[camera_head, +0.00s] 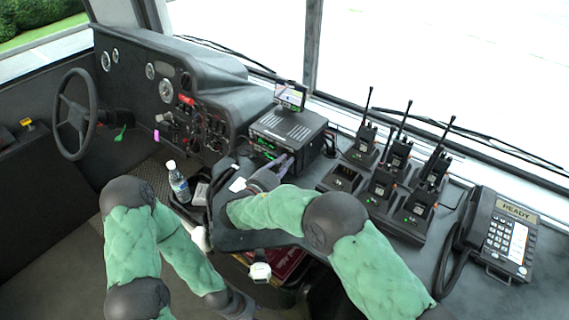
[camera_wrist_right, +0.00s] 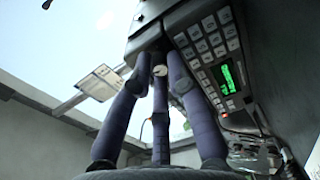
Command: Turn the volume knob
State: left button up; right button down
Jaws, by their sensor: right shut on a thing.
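The radio (camera_head: 287,133) is a dark box with a ribbed top and a green display on its front, on the dashboard shelf. My right gripper (camera_head: 286,166) is at the lower right of its front face. In the right wrist view, the radio's keypad and green display (camera_wrist_right: 229,78) are at the upper right. There the purple fingers of my right gripper (camera_wrist_right: 157,68) come together at the radio's corner, shut on the volume knob, which they mostly hide. My left gripper (camera_head: 240,306) hangs low at the bottom of the head view, away from the radio; its fingers are not clear.
Several handheld radios (camera_head: 384,184) stand in chargers right of the radio. A desk phone (camera_head: 497,237) is at the far right. A water bottle (camera_head: 179,183) stands left of my right gripper. The steering wheel (camera_head: 75,114) and gauges are at the left.

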jog(key=shift+a+f, duration=0.1)
jog(key=shift+f, duration=0.1)
jog(key=c, duration=1.5)
grip_release()
jog(key=shift+o, duration=0.2)
jog(key=shift+r, duration=0.1)
jog(key=v, duration=0.7)
jog(key=shift+s+a, duration=0.15)
jog(key=shift+s, duration=0.05)
